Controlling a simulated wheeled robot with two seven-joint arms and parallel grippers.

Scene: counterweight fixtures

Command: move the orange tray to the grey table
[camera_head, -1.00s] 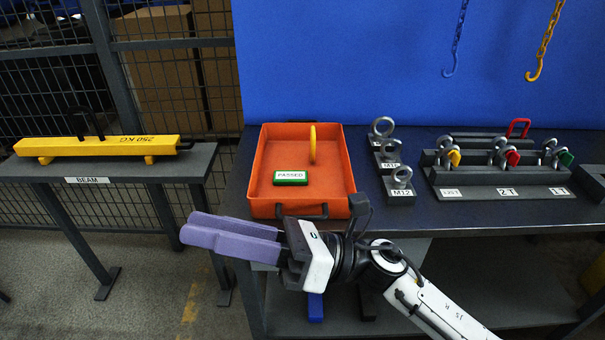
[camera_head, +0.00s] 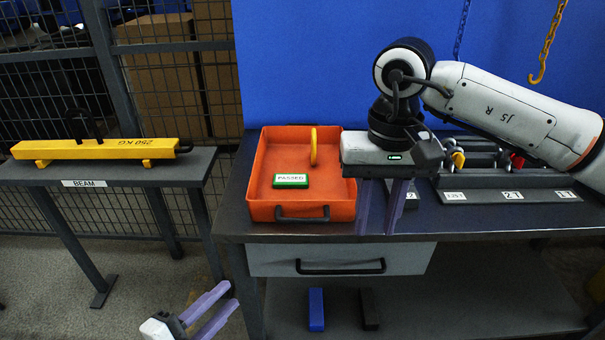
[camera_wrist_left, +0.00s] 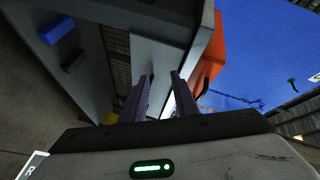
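The orange tray (camera_head: 262,180) sits on the dark workbench (camera_head: 450,226) at its left end. It holds a yellow ring (camera_head: 313,147) and a green PASSED block (camera_head: 291,181). A black handle (camera_head: 302,217) is on its front wall. The grey table (camera_head: 190,165) with the BEAM label stands to the left, across a gap. My right gripper (camera_head: 383,208) points down just right of the tray, fingers apart; I cannot tell if it touches the tray. My left gripper (camera_head: 208,310) is open and empty, low in front of the gap. The left wrist view shows the tray's orange side (camera_wrist_left: 210,55) beyond the fingers.
A yellow 250 KG beam (camera_head: 95,150) lies along the grey table, leaving a narrow strip in front. Eyebolts and a shackle rack (camera_head: 490,188) stand on the bench's right, partly behind my right arm. A drawer (camera_head: 340,258) is below. Chains with hooks (camera_head: 540,65) hang behind.

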